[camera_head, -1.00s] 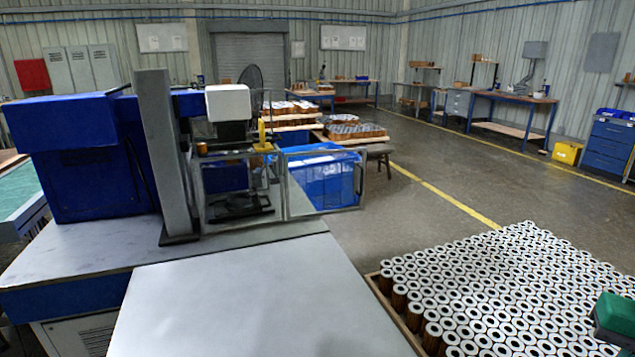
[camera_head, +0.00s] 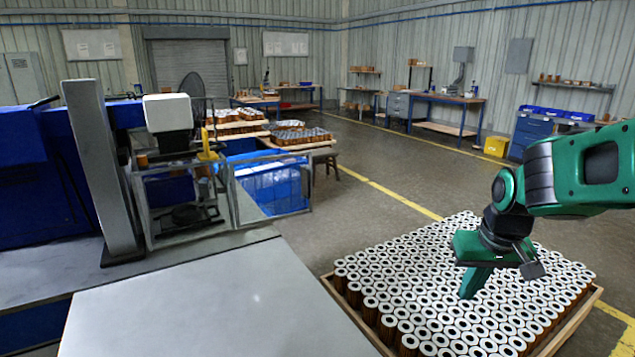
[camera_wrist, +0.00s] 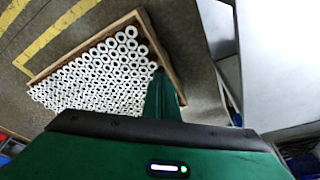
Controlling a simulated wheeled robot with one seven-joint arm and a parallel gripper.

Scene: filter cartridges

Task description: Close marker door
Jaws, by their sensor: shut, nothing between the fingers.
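The marker machine (camera_head: 172,175) stands on the grey bench at the left, with a clear-panelled enclosure around its work area. My gripper (camera_head: 472,285) is at the right, above the crate of cartridges, well apart from the door. It is shut and empty, its fingers pointing down. In the wrist view the green gripper fingers (camera_wrist: 160,100) show at the centre, with the crate behind; the door cannot be made out there.
A wooden crate (camera_head: 540,345) full of upright white-topped filter cartridges stands right of the bench and also shows in the wrist view (camera_wrist: 100,70). The grey bench top (camera_head: 190,310) is bare. Open floor lies beyond the crate.

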